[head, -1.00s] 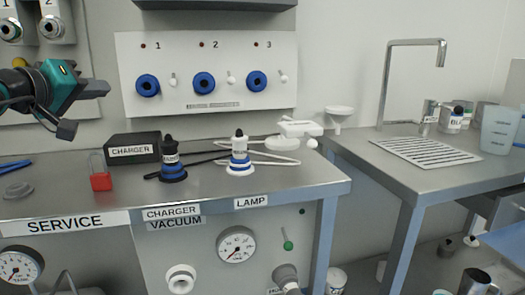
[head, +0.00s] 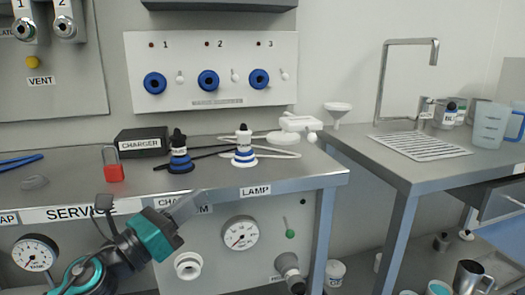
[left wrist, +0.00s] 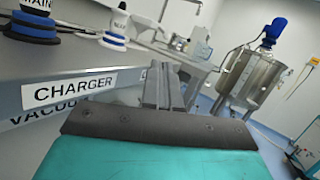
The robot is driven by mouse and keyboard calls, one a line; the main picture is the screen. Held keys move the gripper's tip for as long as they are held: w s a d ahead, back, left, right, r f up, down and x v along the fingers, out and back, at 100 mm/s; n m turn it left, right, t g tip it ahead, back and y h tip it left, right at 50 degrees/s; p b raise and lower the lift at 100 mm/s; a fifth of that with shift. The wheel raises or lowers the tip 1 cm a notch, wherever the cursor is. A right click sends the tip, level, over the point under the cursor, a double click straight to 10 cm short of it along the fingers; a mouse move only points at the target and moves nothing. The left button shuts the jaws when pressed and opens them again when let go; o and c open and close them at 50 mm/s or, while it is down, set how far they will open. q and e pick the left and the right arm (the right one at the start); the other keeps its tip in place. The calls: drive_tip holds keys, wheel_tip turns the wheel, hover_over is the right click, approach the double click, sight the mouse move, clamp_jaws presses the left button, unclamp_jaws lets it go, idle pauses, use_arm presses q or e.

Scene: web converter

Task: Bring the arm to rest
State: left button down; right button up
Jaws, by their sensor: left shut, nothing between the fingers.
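My left gripper (head: 187,207) is in the lower left of the head view, in front of the bench's front panel and just below the bench edge. It is teal and dark grey, and its fingers point up and right, partly covering the CHARGER label (head: 172,202). The left wrist view shows its fingers (left wrist: 163,85) together with nothing between them. My right gripper is not in view.
The steel bench (head: 310,178) carries a black charger box (head: 142,142), a red padlock (head: 113,171), and two blue-ringed plugs, dark (head: 179,152) and white (head: 244,147). A gauge (head: 240,232) and white port (head: 188,265) are close to the gripper. A sink bench (head: 410,172) stands right.

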use_arm(q)
drive_tip(key=s+a+f+n+t+y, duration=0.1)
drive_tip(key=s+f+n+y, duration=0.2)
drive_tip(key=f+n+y, duration=0.7)
drive_tip(key=s+a+f+n+h, duration=0.1)
drive_tip(key=s+a+f+n, duration=0.15)
drive_tip(key=f+n, duration=0.85)
drive_tip(key=s+d+f+n+g+y+p, duration=0.15)
drive_tip(key=s+f+n+g, duration=0.6)
drive_tip(key=s+n, duration=0.9)
drive_tip(key=a+r+n+t+y+p, duration=0.1)
drive_tip(key=a+r+n+p, duration=0.1)
drive_tip(key=r+p, duration=0.7)
drive_tip(key=a+p, duration=0.1)
drive_tip(key=p, duration=0.6)
drive_tip(key=shift+w+r+y, duration=0.35)
drive_tip(key=shift+w+r, duration=0.05)
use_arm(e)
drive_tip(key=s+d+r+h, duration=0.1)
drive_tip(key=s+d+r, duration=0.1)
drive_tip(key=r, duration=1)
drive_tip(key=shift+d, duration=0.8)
